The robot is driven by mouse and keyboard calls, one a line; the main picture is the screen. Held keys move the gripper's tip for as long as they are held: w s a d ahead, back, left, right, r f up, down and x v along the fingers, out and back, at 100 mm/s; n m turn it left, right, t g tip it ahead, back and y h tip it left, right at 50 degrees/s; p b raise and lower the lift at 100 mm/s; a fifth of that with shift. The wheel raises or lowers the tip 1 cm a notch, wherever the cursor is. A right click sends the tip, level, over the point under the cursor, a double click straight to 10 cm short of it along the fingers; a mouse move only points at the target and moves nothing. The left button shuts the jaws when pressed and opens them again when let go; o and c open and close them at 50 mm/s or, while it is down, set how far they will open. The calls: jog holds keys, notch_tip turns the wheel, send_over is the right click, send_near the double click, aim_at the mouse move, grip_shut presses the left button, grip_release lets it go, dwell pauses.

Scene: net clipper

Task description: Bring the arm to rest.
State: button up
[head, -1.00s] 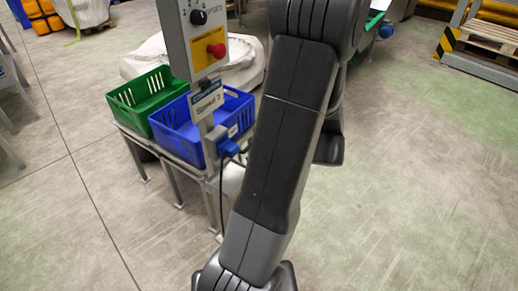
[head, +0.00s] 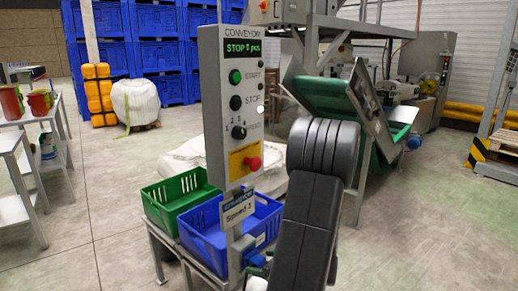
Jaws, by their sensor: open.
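My arm (head: 305,225) rises from the bottom of the head view, with its rounded joint (head: 323,147) in front of the machinery. The arm's far end and my gripper are out of view or hidden behind the arm. The arm stands just right of the conveyor control post (head: 213,120) and covers part of the blue crate's (head: 205,238) right side. I cannot tell whether the arm touches anything.
The post's display reads "STOP"; a red knob (head: 253,163) and "Speed 3" label show. A green crate (head: 160,205) sits beside the blue one on a stand. A green conveyor (head: 335,100) is behind. Floor is clear at right (head: 430,235).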

jog(key=shift+x, duration=1.3)
jog(key=p+v, duration=0.2)
jog(key=v, duration=1.2)
jog(key=b+x, duration=0.2)
jog(key=x, duration=1.2)
jog(key=shift+f, duration=0.1)
jog(key=shift+s+d, duration=1.85)
jog(key=shift+d, duration=0.3)
